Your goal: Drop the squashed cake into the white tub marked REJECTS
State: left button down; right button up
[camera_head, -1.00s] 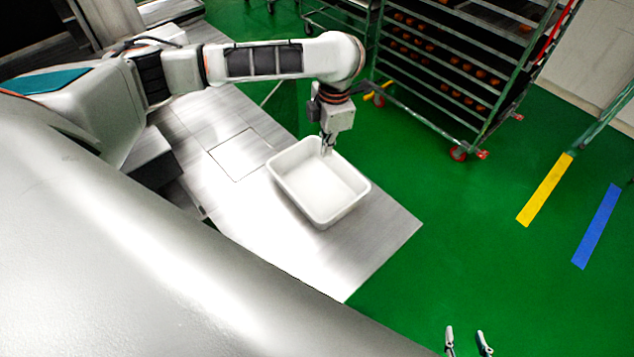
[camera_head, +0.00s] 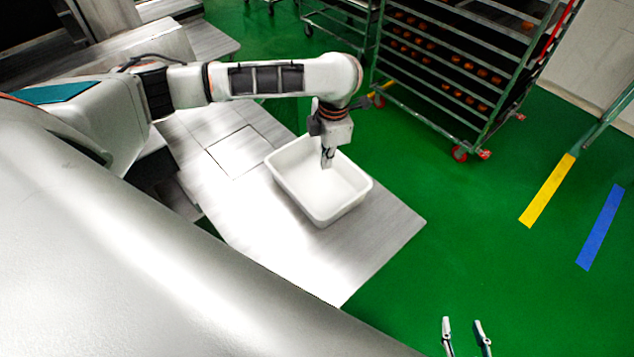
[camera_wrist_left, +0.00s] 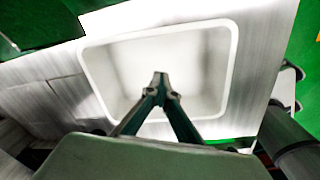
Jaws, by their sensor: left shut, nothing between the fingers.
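A white rectangular tub (camera_head: 347,206) stands on the metal table. Its visible inside looks empty, and I see no legible REJECTS marking on it. My left gripper (camera_head: 327,164) points down over the tub, near its far right side in the head view. In the left wrist view its fingertips (camera_wrist_left: 160,80) meet, shut with nothing between them, in front of the tub's bare inside (camera_wrist_left: 195,65). My right gripper (camera_head: 462,322) shows only as two separated fingers at the bottom edge, open and empty. I see no squashed cake in either view.
The brushed metal table (camera_head: 385,225) has bare room around the tub. A wheeled rack (camera_head: 455,110) with trays of brown items stands behind on the green floor. Yellow (camera_head: 547,190) and blue (camera_head: 600,228) floor strips lie to the right.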

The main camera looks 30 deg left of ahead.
pick_arm(q)
jog(key=c, duration=2.4)
grip_release()
jog(key=shift+r, duration=0.1)
jog(key=shift+o, duration=0.2)
notch_tip(320, 180, up, 12)
jog(key=shift+s+d, duration=0.15)
jog(key=shift+d, duration=0.3)
